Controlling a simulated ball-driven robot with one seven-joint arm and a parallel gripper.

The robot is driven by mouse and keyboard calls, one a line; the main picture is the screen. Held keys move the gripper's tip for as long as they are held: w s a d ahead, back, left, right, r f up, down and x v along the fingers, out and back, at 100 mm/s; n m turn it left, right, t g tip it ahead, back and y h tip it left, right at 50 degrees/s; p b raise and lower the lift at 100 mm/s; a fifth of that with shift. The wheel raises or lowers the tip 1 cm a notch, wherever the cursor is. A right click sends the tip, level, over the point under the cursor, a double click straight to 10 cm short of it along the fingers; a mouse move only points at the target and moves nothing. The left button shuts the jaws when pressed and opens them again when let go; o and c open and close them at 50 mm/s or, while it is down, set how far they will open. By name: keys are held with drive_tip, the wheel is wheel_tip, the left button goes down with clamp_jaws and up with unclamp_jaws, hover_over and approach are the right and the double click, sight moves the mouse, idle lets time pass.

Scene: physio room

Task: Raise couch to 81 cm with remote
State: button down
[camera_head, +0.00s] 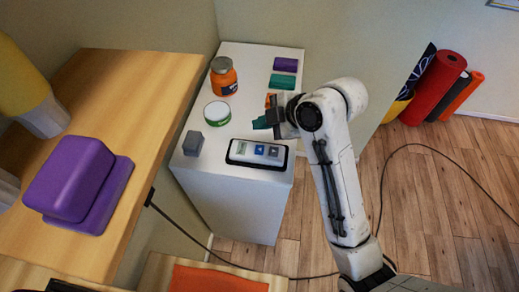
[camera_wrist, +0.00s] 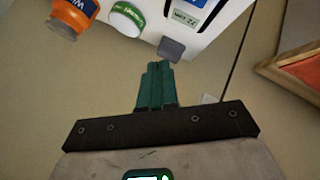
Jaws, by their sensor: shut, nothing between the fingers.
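The remote (camera_head: 257,152) is white with a pale green display and two blue buttons. It lies in a dark holder at the front of the white cabinet top. In the wrist view the remote (camera_wrist: 198,4) is cut off by the top edge, and its upside-down display is too small to read surely. My gripper (camera_head: 262,123) is shut and empty, with teal fingertips above the cabinet top, behind the remote in the picture. The fingertips (camera_wrist: 158,68) also show together in the wrist view. I cannot pick out the couch.
On the white cabinet (camera_head: 220,133) stand an orange jar (camera_head: 223,82), a green-and-white tin (camera_head: 217,113) and a grey block (camera_head: 193,143). Purple and green pieces (camera_head: 284,73) lie at the back. A wooden surface with a purple block (camera_head: 78,182) is at left. A cable crosses the floor.

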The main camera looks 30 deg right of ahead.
drive_tip(key=b, duration=0.5)
hover_over(262, 151)
wheel_tip(262, 151, down, 7)
drive_tip(key=shift+r, duration=0.1)
drive_tip(key=shift+f+b, duration=0.4)
drive_tip(key=shift+f, duration=0.2)
idle(1.2)
drive_tip(key=shift+f, duration=0.25)
